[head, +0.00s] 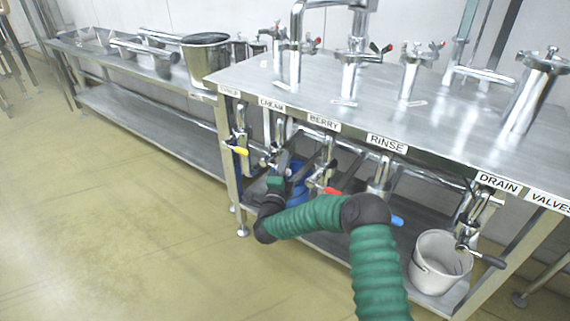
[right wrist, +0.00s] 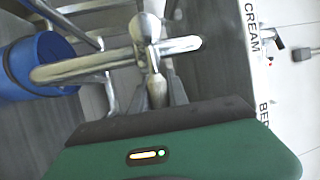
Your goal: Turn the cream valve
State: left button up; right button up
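The cream label (head: 271,103) is on the front edge of the steel table, and it also shows in the right wrist view (right wrist: 252,27). The cream valve (head: 266,163) hangs on the pipe below it, largely covered by my right gripper (head: 285,168). In the right wrist view, the metal valve (right wrist: 147,50) has a pipe crossing it and a handle stem (right wrist: 157,91) pointing towards the camera. The fingers of my right gripper (right wrist: 158,88) lie on both sides of this stem. Whether they press on it cannot be told. My left gripper is not in view.
Neighbouring valves have a yellow handle (head: 236,149), a red handle (head: 332,191) and a blue handle (head: 397,221). A blue bucket (right wrist: 38,66) stands on the lower shelf, and a white bucket (head: 440,262) stands at the right. The floor at left is clear.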

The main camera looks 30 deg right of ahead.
grip_shut()
jog(key=shift+f, duration=0.1)
jog(key=shift+f, duration=0.1)
dwell(0.7)
